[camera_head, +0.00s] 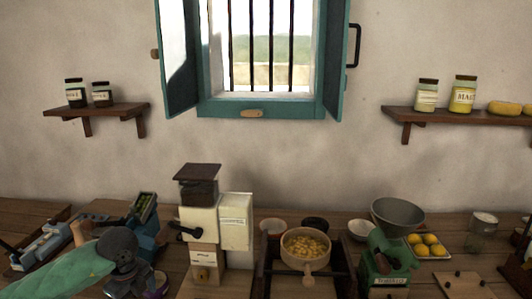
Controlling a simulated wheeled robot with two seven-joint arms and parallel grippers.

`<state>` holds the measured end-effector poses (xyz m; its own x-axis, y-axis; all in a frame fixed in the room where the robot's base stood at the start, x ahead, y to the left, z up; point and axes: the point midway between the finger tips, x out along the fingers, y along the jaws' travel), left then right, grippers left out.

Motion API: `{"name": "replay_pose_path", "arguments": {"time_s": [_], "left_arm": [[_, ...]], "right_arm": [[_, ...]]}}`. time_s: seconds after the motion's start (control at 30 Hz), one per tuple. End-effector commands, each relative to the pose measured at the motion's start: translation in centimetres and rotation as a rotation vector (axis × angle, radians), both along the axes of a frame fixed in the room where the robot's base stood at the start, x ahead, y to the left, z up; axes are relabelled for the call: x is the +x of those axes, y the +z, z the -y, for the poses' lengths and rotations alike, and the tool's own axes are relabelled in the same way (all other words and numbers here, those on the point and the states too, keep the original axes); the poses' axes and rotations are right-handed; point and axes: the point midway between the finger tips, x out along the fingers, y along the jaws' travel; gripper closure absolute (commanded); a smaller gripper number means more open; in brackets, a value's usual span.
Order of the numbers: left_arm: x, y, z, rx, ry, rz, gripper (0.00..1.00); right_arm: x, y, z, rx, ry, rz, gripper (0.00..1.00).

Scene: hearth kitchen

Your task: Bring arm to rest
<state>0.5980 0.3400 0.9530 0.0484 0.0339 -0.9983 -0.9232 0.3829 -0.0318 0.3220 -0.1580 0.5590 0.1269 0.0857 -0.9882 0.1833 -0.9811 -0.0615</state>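My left arm (75,270) comes in from the lower left, with a green sleeve-like link and a dark grey joint (118,244). It reaches over the left part of the wooden counter. Dark parts below the joint sit beside a small purple item (160,284) at the bottom edge. The fingers of my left gripper cannot be made out, so I cannot tell if they are open or hold anything. My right arm and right gripper are not in view.
Close to my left arm stand a blue device (147,238) and a cream grinder-like box (199,222). A pan of yellow pieces (305,246), a green scale with a grey bowl (397,214) and a tray of lemons (441,250) stand to the right. Wall shelves hold jars.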

Motion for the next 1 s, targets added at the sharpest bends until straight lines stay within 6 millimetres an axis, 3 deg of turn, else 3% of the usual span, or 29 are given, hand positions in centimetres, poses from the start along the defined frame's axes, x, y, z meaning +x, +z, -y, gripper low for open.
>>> {"name": "replay_pose_path", "arguments": {"time_s": [0.37,0.57,0.7,0.8,1.0], "left_arm": [[-1.5,-1.7,8.3,-0.314,-0.186,0.018,0.0],[-3.2,-1.4,15.3,-0.611,-0.31,0.067,0.0],[-4.9,0.7,21.3,-0.914,-0.381,0.153,0.0],[-5.7,3.0,24.6,-1.125,-0.391,0.239,0.0],[-6.1,8.1,28.0,-1.493,-0.293,0.457,0.0]], "right_arm": [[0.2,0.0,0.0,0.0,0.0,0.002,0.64],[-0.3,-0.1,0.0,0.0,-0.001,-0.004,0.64],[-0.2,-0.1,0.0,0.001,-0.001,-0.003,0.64],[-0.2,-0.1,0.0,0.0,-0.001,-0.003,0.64],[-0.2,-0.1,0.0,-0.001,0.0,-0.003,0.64]]}}
